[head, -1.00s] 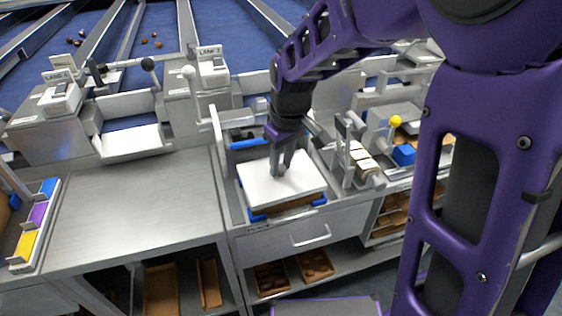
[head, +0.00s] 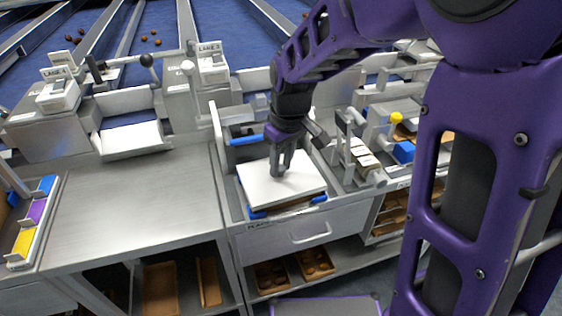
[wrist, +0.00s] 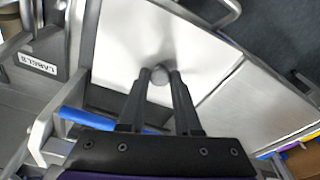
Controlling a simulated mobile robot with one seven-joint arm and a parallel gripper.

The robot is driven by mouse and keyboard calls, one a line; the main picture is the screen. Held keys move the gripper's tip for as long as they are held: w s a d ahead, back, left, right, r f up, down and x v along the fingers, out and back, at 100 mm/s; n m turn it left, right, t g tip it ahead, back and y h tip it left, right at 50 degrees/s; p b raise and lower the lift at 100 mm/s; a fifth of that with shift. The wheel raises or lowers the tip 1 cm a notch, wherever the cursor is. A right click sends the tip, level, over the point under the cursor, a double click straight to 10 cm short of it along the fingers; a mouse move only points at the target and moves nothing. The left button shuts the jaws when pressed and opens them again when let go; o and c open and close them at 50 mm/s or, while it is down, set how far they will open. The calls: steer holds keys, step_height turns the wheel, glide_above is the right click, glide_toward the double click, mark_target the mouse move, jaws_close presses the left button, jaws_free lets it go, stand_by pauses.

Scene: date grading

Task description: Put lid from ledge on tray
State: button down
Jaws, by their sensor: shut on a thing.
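The lid (head: 302,183) is a flat white square with a small round knob (wrist: 159,74) at its middle. It lies level over the tray at the place station, between blue corner guides (head: 257,213). The tray is mostly hidden under the lid; only a thin edge shows below it in the head view. My gripper (head: 281,172) points down at the lid's middle and is shut on the knob. In the wrist view the two fingers (wrist: 159,86) sit on either side of the knob, with the lid (wrist: 120,45) spread out beyond them.
A label stand (head: 345,140) rises close on the right. The steel worktop (head: 140,205) at left is bare. A drawer (head: 305,232) sits below, and a rack with blue, purple and yellow blocks (head: 36,212) stands far left.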

steer(key=shift+f, duration=0.1)
steer(key=shift+c, duration=0.6)
jaws_free()
steer(key=shift+r+p, duration=2.8)
steer(key=shift+r, duration=0.75)
